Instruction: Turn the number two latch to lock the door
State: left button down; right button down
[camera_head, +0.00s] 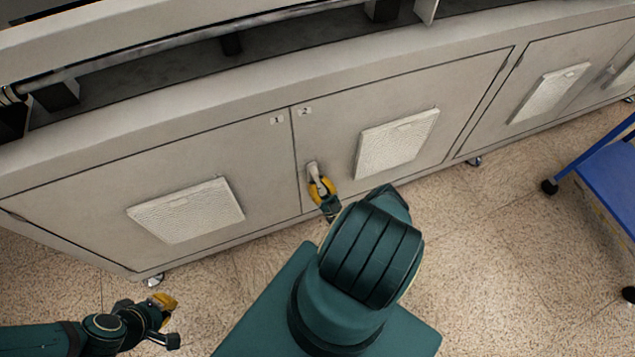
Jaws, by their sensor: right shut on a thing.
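The number two door (462,78) is the panel right of the seam, flush with the cabinet front. Its small label "2" (304,111) is near its upper left corner. The number two latch (313,170) is a small light grey handle below that label, beside the seam. My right gripper (320,188), with yellow fingers, is shut on the latch; the fingers cover its lower part. My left gripper (168,318) is low at the left, above the floor and away from the cabinet. Its fingers are small and angled, so its opening is unclear.
The number one door (85,185) with its vent (187,210) is left of the seam. A vent (397,143) is right of the latch. A blue cart (610,175) stands at the right edge. Speckled floor (480,230) is open between the cabinet and the cart.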

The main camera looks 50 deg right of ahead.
jog(key=c, duration=0.9)
grip_release()
jog(key=shift+c, duration=0.2)
jog(key=shift+r, duration=0.15)
notch_tip(320, 180, up, 8)
jog(key=shift+d+f, duration=0.1)
jog(key=shift+w+d+r, duration=0.15)
jog(key=shift+r, duration=0.3)
jog(key=shift+w+d+r, duration=0.1)
jog(key=shift+d+r, duration=0.05)
jog(key=shift+r, duration=0.25)
jog(key=shift+s+a+r, duration=0.25)
jog(key=shift+a+r, duration=0.1)
jog(key=shift+r, duration=0.25)
jog(key=shift+a, duration=0.15)
jog(key=shift+d+f, duration=0.15)
jog(key=shift+d, duration=0.05)
jog(key=shift+a, duration=0.1)
jog(key=shift+f, duration=0.1)
